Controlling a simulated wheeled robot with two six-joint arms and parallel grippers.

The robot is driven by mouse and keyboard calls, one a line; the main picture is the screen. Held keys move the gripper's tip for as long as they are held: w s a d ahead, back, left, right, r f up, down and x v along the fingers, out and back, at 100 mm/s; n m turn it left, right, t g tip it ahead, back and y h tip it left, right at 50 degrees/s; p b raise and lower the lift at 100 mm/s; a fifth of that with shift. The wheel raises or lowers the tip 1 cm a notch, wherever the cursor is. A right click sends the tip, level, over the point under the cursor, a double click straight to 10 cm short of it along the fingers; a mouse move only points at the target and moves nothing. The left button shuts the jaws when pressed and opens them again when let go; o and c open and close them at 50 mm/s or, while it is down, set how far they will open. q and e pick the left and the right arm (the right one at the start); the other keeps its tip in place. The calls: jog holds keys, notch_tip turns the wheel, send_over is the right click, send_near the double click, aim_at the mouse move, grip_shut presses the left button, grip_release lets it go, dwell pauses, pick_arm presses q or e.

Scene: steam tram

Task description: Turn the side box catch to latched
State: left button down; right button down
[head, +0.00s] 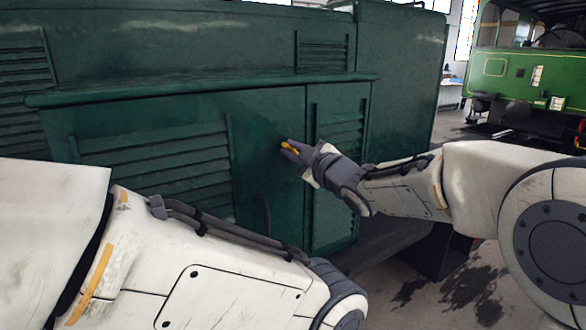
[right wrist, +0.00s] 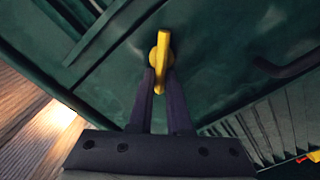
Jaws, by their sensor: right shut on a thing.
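The side box catch (head: 290,147) is a small yellow lever on the dark green side box (head: 262,112). In the right wrist view, the catch (right wrist: 162,48) has a round boss and a bar that points to the top of the picture. My right gripper (head: 292,152) reaches the catch from the right. In the wrist view its two dark fingers (right wrist: 161,78) are shut on the lower part of the catch and hide some of it. My left arm crosses the lower left of the head view; its gripper is out of frame.
A dark bar handle (head: 265,212) is below the catch; the wrist view shows it at right (right wrist: 288,66). Louvred panels (head: 155,160) lie to the left. A ledge (head: 200,86) juts out above. A green vehicle (head: 510,75) stands farther back at right.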

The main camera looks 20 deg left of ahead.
jog(key=shift+s+a+f+n+b, duration=0.1)
jog(key=shift+f+n+b, duration=0.15)
jog(key=shift+n+b, duration=1.2)
jog(key=shift+d+f+n+b, duration=0.1)
jog(key=shift+f+n+b, duration=0.1)
jog(key=shift+n+b, duration=1.25)
jog(key=shift+s+a+f+n+b, duration=0.1)
jog(key=shift+f+n+b, duration=0.15)
jog(key=shift+n+b, duration=1.15)
jog(key=c, duration=0.9)
grip_release()
jog(key=shift+o, duration=0.2)
jog(key=b+v, duration=0.1)
jog(key=v, duration=0.9)
jog(key=shift+b, duration=0.4)
